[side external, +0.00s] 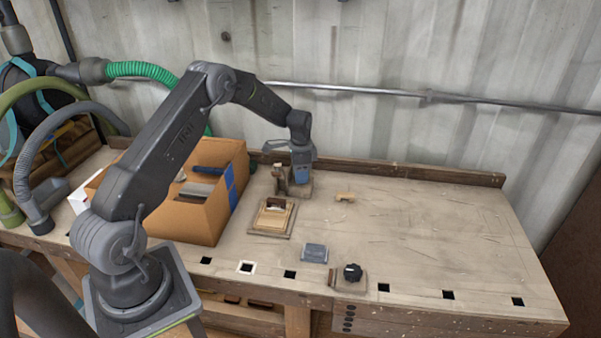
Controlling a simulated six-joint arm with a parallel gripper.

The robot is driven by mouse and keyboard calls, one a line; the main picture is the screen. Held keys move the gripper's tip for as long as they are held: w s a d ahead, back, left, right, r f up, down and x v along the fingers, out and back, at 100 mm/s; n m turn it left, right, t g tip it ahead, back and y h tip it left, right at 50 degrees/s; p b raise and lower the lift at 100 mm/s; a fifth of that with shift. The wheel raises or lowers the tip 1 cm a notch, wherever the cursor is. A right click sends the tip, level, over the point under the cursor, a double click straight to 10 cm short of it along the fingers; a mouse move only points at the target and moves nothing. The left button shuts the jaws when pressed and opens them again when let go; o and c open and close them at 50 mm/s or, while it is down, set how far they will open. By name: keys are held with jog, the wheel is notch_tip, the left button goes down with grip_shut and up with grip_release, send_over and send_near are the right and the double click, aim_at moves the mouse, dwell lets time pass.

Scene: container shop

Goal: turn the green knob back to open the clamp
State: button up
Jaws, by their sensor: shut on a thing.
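The clamp (279,180) is a small upright wooden fixture with a dark metal part, on a board near the back of the bench. My gripper (301,177) points down at the clamp's right side. It is shut on the clamp's knob, which the fingers hide; no green shows there. Whether the clamp's jaw is open or closed is too small to tell.
A cardboard box (205,215) with blue tape stands left of the clamp. In front lie a wooden frame (271,217), a grey-blue block (314,252) and a black knob (352,272) on a base. A small wooden piece (345,197) lies right. The bench's right side is clear.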

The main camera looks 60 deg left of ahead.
jog(key=o, duration=0.9)
jog(key=shift+o, duration=0.2)
